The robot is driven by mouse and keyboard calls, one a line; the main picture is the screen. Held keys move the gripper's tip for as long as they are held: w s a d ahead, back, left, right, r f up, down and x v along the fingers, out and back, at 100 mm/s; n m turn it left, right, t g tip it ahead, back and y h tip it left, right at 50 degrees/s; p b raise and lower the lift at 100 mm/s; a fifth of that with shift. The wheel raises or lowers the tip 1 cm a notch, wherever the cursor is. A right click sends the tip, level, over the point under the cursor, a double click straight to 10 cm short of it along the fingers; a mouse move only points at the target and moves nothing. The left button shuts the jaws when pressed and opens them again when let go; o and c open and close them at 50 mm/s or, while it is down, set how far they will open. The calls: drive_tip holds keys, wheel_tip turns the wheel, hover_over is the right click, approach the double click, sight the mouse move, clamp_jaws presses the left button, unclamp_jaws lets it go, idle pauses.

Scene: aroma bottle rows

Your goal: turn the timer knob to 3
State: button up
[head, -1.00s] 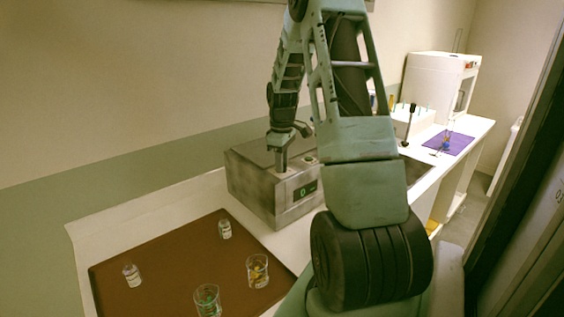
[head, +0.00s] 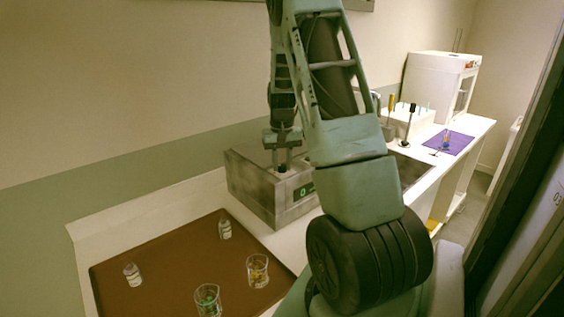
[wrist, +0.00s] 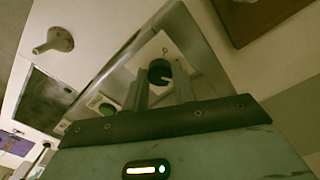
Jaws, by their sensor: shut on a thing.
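The timer is a grey metal box (head: 250,185) on the counter, with a small dark display (head: 303,191) on its front. Its black timer knob (wrist: 159,70) has a white pointer mark and sits on a pale plate on the box's top. The dial numbers are too small to read. My gripper (head: 283,164) points down onto the box top, and its two fingers (wrist: 160,80) are shut on the knob, one on each side. In the head view the knob is mostly hidden by the fingers.
A brown tray (head: 160,255) with bottles and glass beakers (head: 257,270) lies in front of the box. A tool rack (head: 405,120), purple mat (head: 448,142) and white machine (head: 440,85) stand farther right.

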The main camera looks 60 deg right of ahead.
sight(282, 166)
drive_tip(key=m+p, duration=0.1)
drive_tip(key=m, duration=0.4)
drive_tip(key=shift+r+m, duration=0.15)
drive_tip(key=shift+m, duration=0.15)
drive_tip(key=m+p, duration=0.1)
drive_tip(key=m, duration=0.4)
idle(0.4)
drive_tip(key=o, duration=1)
wheel_tip(282, 166, up, 17)
drive_tip(key=b, duration=0.3)
drive_tip(key=shift+r, duration=0.1)
